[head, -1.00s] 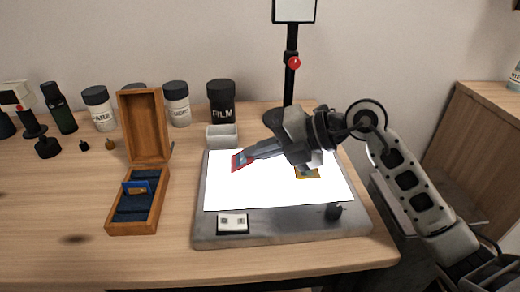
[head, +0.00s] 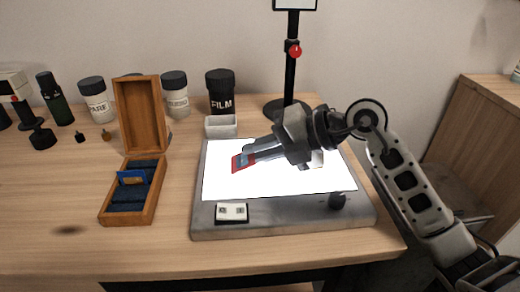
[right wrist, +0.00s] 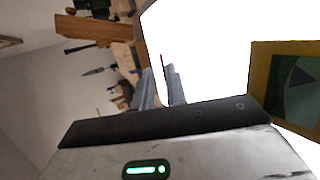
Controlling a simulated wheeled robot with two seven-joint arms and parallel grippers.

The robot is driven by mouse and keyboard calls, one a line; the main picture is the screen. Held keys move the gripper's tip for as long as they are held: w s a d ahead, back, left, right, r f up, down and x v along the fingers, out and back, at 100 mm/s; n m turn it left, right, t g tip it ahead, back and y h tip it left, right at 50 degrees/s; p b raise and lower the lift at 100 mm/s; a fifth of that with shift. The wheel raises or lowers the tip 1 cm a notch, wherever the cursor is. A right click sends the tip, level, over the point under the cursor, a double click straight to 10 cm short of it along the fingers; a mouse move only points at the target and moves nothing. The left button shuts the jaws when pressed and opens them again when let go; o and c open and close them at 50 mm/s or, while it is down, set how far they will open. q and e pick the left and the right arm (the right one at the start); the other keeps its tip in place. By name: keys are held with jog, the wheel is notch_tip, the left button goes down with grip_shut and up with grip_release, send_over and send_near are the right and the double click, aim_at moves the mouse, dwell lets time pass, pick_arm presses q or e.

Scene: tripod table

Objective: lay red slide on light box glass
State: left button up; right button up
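The red slide (head: 238,163) is at the fingertips of my right gripper (head: 248,157), which is shut on it. The slide is tilted and shows over the left part of the white, lit light box glass (head: 260,186); I cannot tell whether it touches the glass. My left gripper is not in view.
A yellow-framed slide (right wrist: 257,78) lies near the gripper, mostly hidden in the head view. A wooden box (head: 147,205) with a blue slide (head: 131,177) stands left. A small white tray (head: 221,127), film canister (head: 220,98) and stand pole (head: 291,75) are behind. A black-and-white piece (head: 232,212) lies in front.

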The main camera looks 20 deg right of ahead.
jog(key=shift+o, duration=0.7)
jog(key=shift+s+d+r, duration=0.15)
jog(key=shift+d, duration=0.15)
jog(key=v, duration=1.5)
jog(key=shift+s+r, duration=0.1)
jog(key=shift+r, duration=0.05)
jog(key=shift+r, duration=0.1)
